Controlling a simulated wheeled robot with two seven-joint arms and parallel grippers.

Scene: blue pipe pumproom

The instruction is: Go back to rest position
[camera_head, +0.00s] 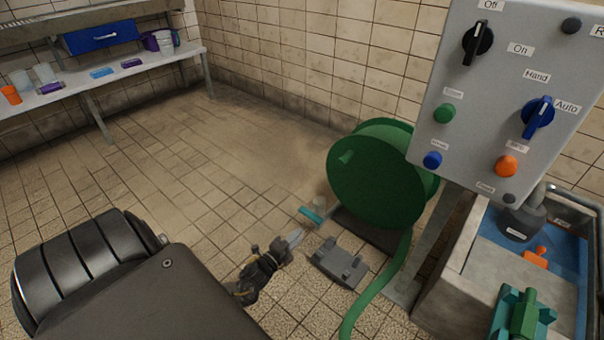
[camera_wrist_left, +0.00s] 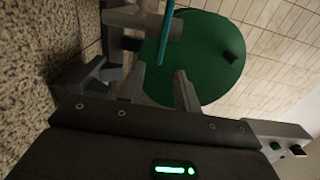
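My left gripper (camera_head: 296,238) reaches in low at the middle of the head view, with its fingers pointing toward the green hose reel. In the left wrist view its two fingers (camera_wrist_left: 159,82) stand apart with nothing clasped between them. A thin teal bar (camera_head: 311,216) lies just past the fingertips in the head view. It also shows in the left wrist view (camera_wrist_left: 165,38), above the gap between the fingers; I cannot tell whether it touches them. My right gripper is in neither view.
The green hose reel (camera_head: 376,178) stands ahead, with its hose (camera_head: 378,290) running down to the floor. A grey control panel (camera_head: 508,85) and a basin (camera_head: 455,265) are at right. A bench (camera_head: 92,86) stands at back left.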

